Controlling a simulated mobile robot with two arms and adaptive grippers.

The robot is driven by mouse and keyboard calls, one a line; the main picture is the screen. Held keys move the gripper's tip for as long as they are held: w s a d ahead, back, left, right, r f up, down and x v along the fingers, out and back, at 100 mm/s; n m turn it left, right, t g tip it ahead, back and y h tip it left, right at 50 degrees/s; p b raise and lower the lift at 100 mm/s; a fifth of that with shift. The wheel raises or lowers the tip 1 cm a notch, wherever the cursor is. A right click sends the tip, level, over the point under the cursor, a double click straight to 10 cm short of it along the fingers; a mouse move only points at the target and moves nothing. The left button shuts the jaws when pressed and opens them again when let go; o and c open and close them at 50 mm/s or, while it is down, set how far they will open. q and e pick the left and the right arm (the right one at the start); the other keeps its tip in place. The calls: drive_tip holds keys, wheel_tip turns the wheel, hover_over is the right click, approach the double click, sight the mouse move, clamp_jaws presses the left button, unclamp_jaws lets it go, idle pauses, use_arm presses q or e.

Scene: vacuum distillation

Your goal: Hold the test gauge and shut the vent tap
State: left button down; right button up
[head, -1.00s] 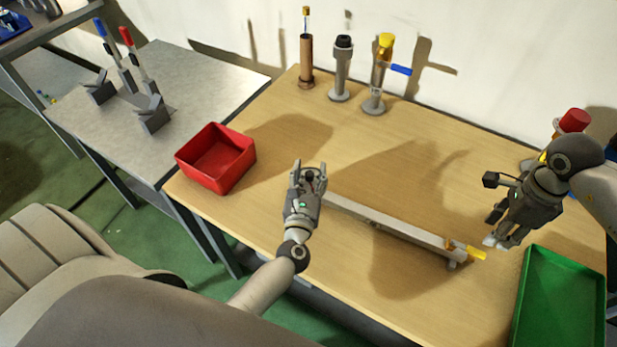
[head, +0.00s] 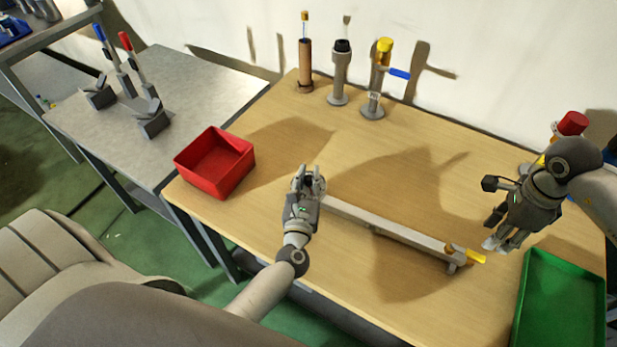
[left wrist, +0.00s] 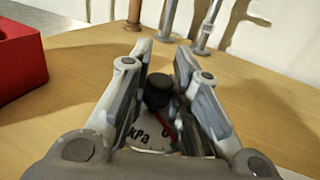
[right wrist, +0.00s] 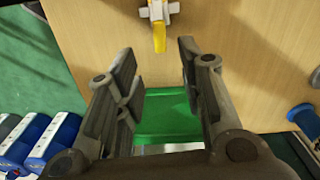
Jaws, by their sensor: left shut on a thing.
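The test gauge (left wrist: 148,135), a white dial marked kPa with a red needle and a dark round cap, sits between the fingers of my left gripper (head: 309,174). The left gripper is shut on it at the left end of a grey bar (head: 385,228) on the table. The gauge is mostly hidden by the fingers in the head view. The yellow handle of the vent tap (head: 470,256) is at the bar's right end; it also shows in the right wrist view (right wrist: 159,36). My right gripper (head: 497,246) is open and empty, just right of the handle, apart from it.
A red bin (head: 216,165) is at the left table edge and a green tray (head: 562,300) at the front right. Several upright fittings, one with a blue lever (head: 398,74), stand at the back. A red-capped fitting (head: 571,124) is behind my right arm.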

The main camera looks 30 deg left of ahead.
drive_tip(key=shift+c, duration=0.2)
clamp_jaws()
drive_tip(key=w+n+t, duration=0.1)
drive_tip(key=n, duration=0.4)
drive_tip(key=w+n+t, duration=0.1)
drive_tip(key=n, duration=0.5)
drive_tip(key=w+n+t, duration=0.1)
drive_tip(key=w+n, duration=0.1)
drive_tip(key=n, duration=0.3)
drive_tip(key=shift+d+r+n+t, duration=0.2)
drive_tip(key=shift+n+t, duration=0.1)
drive_tip(key=shift+t, duration=0.1)
